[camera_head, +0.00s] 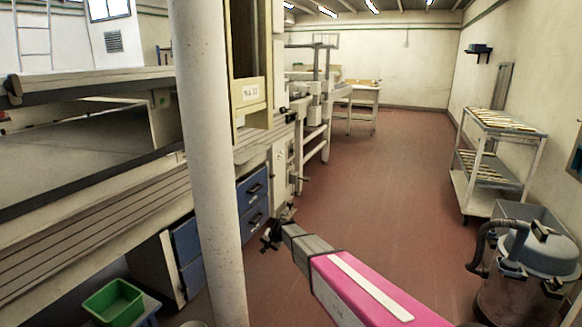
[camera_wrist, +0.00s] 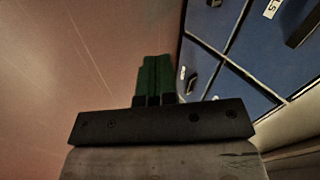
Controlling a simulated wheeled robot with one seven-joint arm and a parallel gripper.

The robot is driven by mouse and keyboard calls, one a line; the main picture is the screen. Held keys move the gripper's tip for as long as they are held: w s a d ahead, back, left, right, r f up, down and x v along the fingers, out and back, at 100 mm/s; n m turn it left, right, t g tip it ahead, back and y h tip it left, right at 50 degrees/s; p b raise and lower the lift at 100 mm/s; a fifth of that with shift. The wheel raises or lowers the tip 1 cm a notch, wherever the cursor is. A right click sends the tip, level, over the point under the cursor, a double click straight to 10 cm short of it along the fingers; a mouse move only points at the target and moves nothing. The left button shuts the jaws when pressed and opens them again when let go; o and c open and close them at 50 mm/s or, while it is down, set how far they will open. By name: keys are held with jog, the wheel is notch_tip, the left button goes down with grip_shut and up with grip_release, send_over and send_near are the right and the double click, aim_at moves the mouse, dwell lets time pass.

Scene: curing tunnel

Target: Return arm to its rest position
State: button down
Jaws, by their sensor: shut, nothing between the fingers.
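My gripper (camera_head: 269,238) shows at the end of my pink and grey arm in the head view, low over the red floor and close to the blue drawers (camera_head: 253,203). In the wrist view my gripper (camera_wrist: 155,62) shows its dark green fingers pressed together, with nothing between them. The blue drawers also show in the wrist view (camera_wrist: 235,32), at the upper right beyond the fingers. My arm reaches forward from the bottom right of the head view.
A white column (camera_head: 205,150) stands left of my gripper. A green bin (camera_head: 113,301) sits at lower left. A vacuum cleaner (camera_head: 525,250) and a rack trolley (camera_head: 490,185) stand on the right. The red floor (camera_head: 385,190) between is clear.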

jog(key=s+d+r+n+g+h, duration=0.1)
jog(key=s+d+r+h, duration=0.2)
jog(key=s+d, duration=1.2)
jog(key=s+d+r+n+g+h, duration=0.1)
jog(key=s+d+r+h, duration=0.2)
jog(key=s+d+r, duration=0.4)
jog(key=s+d, duration=0.8)
jog(key=d, duration=0.4)
jog(key=shift+s+r+g, duration=0.25)
jog(key=shift+r+g, duration=0.15)
jog(key=shift+a, duration=0.1)
